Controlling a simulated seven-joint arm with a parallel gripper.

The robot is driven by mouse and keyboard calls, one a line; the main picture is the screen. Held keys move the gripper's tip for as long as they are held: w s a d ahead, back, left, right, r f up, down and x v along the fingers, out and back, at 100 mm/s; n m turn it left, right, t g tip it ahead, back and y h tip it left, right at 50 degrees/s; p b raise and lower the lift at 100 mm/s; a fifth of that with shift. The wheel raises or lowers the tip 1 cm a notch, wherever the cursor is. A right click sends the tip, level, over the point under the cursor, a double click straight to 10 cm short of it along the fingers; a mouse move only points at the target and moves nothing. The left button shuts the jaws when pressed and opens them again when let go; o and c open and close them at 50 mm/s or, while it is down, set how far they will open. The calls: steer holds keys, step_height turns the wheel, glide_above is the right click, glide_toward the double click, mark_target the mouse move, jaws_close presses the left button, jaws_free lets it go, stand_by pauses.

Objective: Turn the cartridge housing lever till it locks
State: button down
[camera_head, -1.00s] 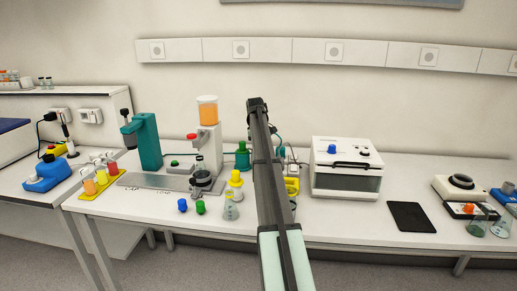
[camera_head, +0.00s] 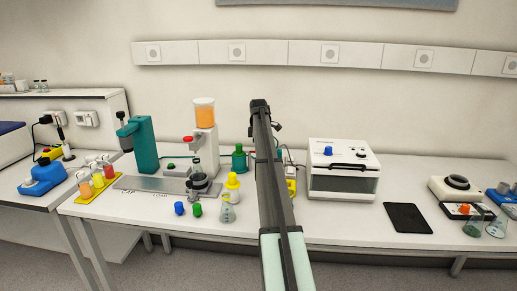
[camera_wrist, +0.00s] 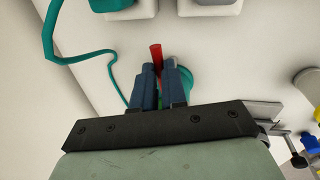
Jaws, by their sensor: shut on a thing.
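In the wrist view, my gripper (camera_wrist: 161,68) is shut on a red lever (camera_wrist: 156,52). The lever's red end sticks out beyond the two dark blue fingers. A teal-green round body (camera_wrist: 187,85), which looks like part of the cartridge housing, shows beside and behind the fingers; most of it is hidden by my gripper. In the head view my dark arm rises in the middle of the bench and hides the lever and my fingertips. I cannot tell from these frames whether the lever is locked.
A teal hose (camera_wrist: 85,58) loops across the wrist view. In the head view, a green vessel (camera_head: 239,160) and a yellow bottle (camera_head: 233,186) stand left of my arm. A white box (camera_head: 342,170) stands right of it, with a black pad (camera_head: 407,217) further right.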

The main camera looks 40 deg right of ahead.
steer(key=c, duration=1.2)
jaws_free()
steer(key=shift+o, duration=0.2)
step_height(320, 180, up, 14)
steer(key=s+a, duration=0.1)
steer(key=s, duration=0.1)
steer(key=shift+a+f, duration=0.2)
steer(key=shift+a, duration=0.15)
